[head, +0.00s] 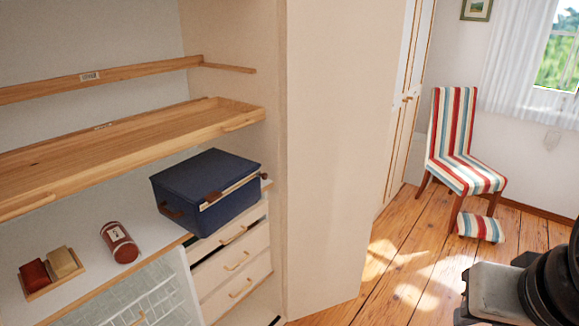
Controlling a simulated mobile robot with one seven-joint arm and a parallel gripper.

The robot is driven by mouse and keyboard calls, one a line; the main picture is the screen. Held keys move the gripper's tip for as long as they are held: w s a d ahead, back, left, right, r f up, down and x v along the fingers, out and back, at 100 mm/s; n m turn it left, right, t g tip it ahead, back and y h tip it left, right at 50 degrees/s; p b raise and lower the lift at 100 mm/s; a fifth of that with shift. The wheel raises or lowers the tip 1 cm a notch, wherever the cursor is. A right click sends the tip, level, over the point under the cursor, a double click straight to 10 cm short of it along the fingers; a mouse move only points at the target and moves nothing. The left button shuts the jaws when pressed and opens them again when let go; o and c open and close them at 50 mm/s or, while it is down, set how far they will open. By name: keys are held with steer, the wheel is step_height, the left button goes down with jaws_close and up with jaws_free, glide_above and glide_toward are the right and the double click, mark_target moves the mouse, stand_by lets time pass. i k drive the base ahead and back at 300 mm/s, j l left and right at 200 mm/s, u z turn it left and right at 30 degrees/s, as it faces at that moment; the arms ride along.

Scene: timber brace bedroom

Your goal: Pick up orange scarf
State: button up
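I see no plainly orange scarf. Two small folded-looking items lie side by side in a shallow wooden tray (52,286) on the white counter at the lower left. One is rust-red (36,275) and the other is tan (62,262). They are too small to tell whether either is a scarf. My gripper is not in view; only a grey and black part of my arm shows at the lower right edge, far from the tray.
A dark red labelled jar (120,243) and a blue lidded box (207,190) stand right of the tray. A wooden shelf (130,140) hangs above them. Drawers (235,262) are below. A striped chair (465,145) stands on the wooden floor (410,265), largely clear.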

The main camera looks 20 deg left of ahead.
mark_target(122, 247)
steer(key=u, duration=2.15)
steer(key=i+l, duration=0.1)
steer(key=i, duration=0.35)
steer(key=i+l+u, duration=0.15)
steer(key=i, duration=0.3)
steer(key=i+l, duration=0.1)
steer(key=i, duration=0.35)
